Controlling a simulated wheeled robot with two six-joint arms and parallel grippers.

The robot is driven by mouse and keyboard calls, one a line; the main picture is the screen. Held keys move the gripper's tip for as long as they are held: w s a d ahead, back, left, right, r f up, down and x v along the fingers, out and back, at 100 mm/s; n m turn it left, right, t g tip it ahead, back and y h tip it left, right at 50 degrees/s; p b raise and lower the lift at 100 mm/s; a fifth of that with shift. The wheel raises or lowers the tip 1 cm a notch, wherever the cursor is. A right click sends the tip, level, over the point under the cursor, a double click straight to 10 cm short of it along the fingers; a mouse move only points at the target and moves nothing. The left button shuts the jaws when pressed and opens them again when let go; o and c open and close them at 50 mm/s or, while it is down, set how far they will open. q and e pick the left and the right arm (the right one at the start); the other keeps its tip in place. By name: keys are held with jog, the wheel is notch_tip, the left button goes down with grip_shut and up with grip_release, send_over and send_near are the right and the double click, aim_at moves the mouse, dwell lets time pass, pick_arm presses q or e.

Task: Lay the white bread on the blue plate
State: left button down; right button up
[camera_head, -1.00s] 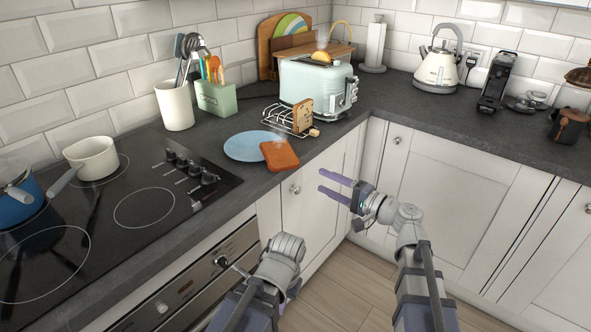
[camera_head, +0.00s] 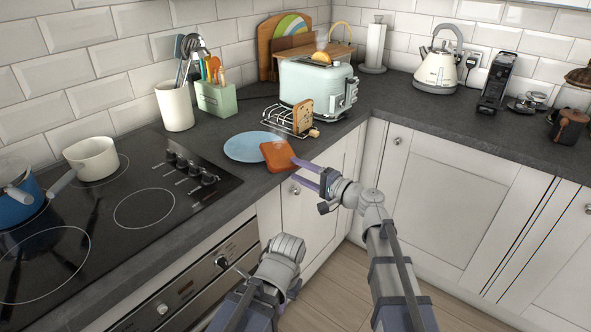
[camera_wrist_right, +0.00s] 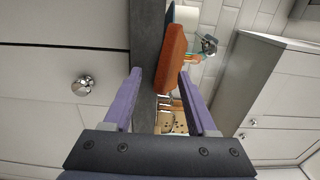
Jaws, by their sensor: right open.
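A blue plate (camera_head: 240,147) lies on the worktop beside the hob. An orange-brown, slice-shaped slab (camera_head: 276,155) overlaps its right rim near the worktop's front edge. It also shows in the right wrist view (camera_wrist_right: 171,58). A pale golden slice of bread (camera_head: 321,57) sticks out of the toaster (camera_head: 305,82). A speckled slice (camera_head: 303,115) stands in a wire rack (camera_head: 281,119). I cannot tell for certain which is the white bread. My right gripper (camera_head: 294,169) is open, its fingertips at the slab's near right end, not shut on it. My left gripper is out of view.
The hob (camera_head: 133,190) with a white pan (camera_head: 92,158) and a blue pot (camera_head: 17,203) fills the left. A utensil crock (camera_head: 175,106) and a green holder (camera_head: 216,97) stand behind the plate. Worktop behind the right arm is clear up to the kettle (camera_head: 437,68).

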jog(key=shift+w+a, duration=0.15)
jog(key=shift+a, duration=0.1)
jog(key=c, duration=0.9)
grip_shut()
dwell(0.4)
notch_tip(320, 180, up, 2)
jog(key=shift+r+p, duration=0.25)
jog(key=shift+p, duration=1)
jog(key=s+d+r+p, duration=0.5)
jog(key=s+d, duration=0.3)
jog(key=d, duration=0.3)
jog(key=shift+s+d, duration=0.15)
jog(key=shift+d, duration=0.05)
